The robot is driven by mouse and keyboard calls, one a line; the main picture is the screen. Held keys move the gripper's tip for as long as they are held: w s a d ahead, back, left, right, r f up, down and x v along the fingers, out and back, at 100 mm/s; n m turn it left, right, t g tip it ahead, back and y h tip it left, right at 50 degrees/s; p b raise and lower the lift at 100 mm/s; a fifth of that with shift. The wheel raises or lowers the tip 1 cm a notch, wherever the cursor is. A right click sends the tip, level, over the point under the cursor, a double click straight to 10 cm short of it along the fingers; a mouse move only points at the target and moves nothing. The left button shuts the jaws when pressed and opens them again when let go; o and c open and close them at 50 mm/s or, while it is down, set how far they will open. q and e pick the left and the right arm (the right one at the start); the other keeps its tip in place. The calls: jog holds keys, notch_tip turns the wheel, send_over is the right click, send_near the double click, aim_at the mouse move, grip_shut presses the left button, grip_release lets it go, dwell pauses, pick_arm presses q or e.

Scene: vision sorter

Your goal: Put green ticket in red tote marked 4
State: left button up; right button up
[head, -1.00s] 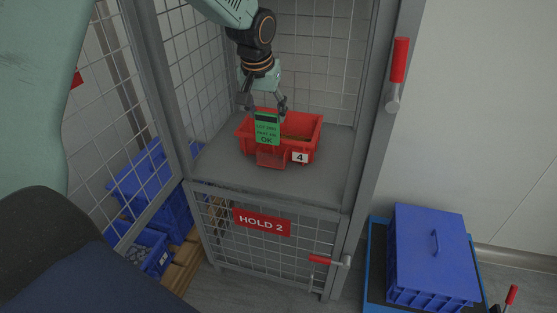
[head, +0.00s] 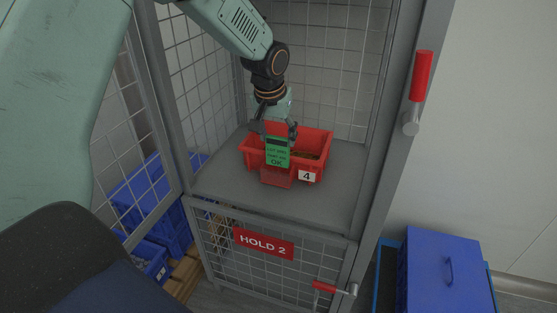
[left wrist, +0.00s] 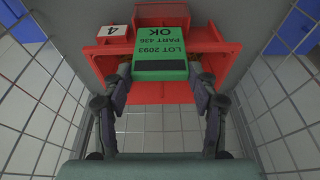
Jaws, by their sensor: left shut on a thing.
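The red tote marked 4 (head: 316,145) stands on a grey shelf inside a mesh cage, with a white 4 label on its front. It also shows in the left wrist view (left wrist: 93,63). The ticket hangs upright at the tote's front wall, over the red holder there; in the left wrist view the ticket (left wrist: 160,52) covers part of the tote. I cannot tell whether it touches the tote. My right gripper is not in view.
The cage has mesh walls and a grey frame, with a HOLD 2 sign (head: 263,243) below the shelf (head: 225,182). A red door handle (head: 421,76) is at the right. Blue crates stand left, and a lidded blue box (head: 440,265) stands right.

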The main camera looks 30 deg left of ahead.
aim_at(276, 151)
pick_arm(q)
jog(key=shift+s+a+f, duration=0.1)
jog(key=shift+s+f, duration=0.35)
jog(key=shift+f, duration=0.15)
jog(key=b+x, duration=0.2)
jog(key=x, duration=0.2)
jog(key=shift+s+f, duration=0.15)
jog(key=shift+f, duration=0.05)
jog(key=shift+s+r, duration=0.2)
jog(key=shift+s, duration=0.1)
jog(key=shift+w+f, duration=0.1)
jog(key=shift+f, duration=0.1)
jog(key=o, duration=0.8)
jog(key=shift+w, duration=0.1)
jog(key=shift+o, duration=1.1)
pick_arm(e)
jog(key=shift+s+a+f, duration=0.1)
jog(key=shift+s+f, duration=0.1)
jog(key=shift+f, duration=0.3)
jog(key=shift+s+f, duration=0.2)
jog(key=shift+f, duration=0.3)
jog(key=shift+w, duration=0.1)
pick_arm(q)
jog(key=shift+r, duration=0.25)
jog(key=p+v, duration=0.4)
jog(key=v, duration=0.8)
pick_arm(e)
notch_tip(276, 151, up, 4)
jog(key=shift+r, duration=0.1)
